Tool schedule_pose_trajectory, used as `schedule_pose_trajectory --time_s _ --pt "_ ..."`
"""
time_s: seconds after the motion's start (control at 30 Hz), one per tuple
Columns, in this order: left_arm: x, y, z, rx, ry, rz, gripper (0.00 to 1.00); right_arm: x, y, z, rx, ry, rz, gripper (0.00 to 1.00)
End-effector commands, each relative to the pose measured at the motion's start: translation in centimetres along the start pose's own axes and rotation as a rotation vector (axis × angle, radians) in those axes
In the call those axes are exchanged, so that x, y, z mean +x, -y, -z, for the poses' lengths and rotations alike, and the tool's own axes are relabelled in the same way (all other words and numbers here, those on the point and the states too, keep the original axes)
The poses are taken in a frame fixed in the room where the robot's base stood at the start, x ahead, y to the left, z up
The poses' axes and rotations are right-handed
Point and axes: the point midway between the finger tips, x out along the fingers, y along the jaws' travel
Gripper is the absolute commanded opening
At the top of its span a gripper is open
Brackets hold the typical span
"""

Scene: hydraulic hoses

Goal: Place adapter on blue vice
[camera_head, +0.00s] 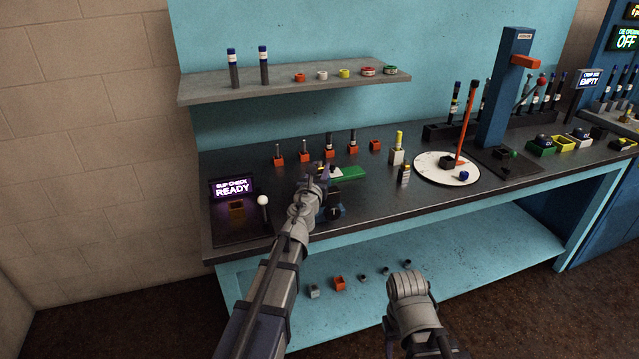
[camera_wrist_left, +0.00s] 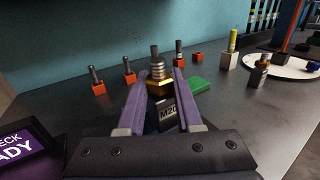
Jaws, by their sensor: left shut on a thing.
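In the left wrist view the adapter (camera_wrist_left: 158,86), with a brass hex and a grey threaded top, stands roughly upright between the purple fingers of my left gripper (camera_wrist_left: 160,92). The gripper is shut on it. A dark block marked M20 (camera_wrist_left: 168,113) shows just below the adapter; I cannot tell if they touch. In the head view my left gripper (camera_head: 322,178) is over the bench's front left part and mostly hides the adapter. The dark blue vice (camera_head: 338,211) shows partly beneath the gripper and wrist. My right arm shows low in the head view, but its jaws do not.
Orange holders with fittings (camera_head: 304,155) stand behind the gripper. A green block (camera_head: 350,173) lies just right of it. The sign reading READY (camera_head: 232,188) and a white-knobbed lever (camera_head: 263,201) are left. A white round plate (camera_head: 430,175) and blue column (camera_head: 505,90) are right.

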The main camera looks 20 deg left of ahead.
Motion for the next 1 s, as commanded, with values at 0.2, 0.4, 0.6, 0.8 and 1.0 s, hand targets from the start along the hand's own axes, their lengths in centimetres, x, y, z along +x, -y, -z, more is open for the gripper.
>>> schedule_pose_trajectory --time_s 0.2,0.4,0.6,0.8,1.0 --pt "0.0 0.0 3.1 0.001 0.0 0.0 0.0 3.1 0.3 0.2 0.0 0.0 0.0 0.5" --pt "0.0 0.0 3.4 0.001 0.0 0.0 0.0 3.3 0.3 0.2 0.0 0.0 0.0 0.5" --pt "0.0 0.0 3.4 0.001 0.0 0.0 0.0 3.4 0.3 0.2 0.0 0.0 0.0 0.5" --pt "0.0 0.0 3.6 0.001 0.0 0.0 0.46 3.6 0.3 0.2 0.0 0.0 0.0 0.5" --pt "0.0 0.0 3.6 0.001 0.0 0.0 0.64 3.6 0.3 0.2 0.0 0.0 0.0 0.5"
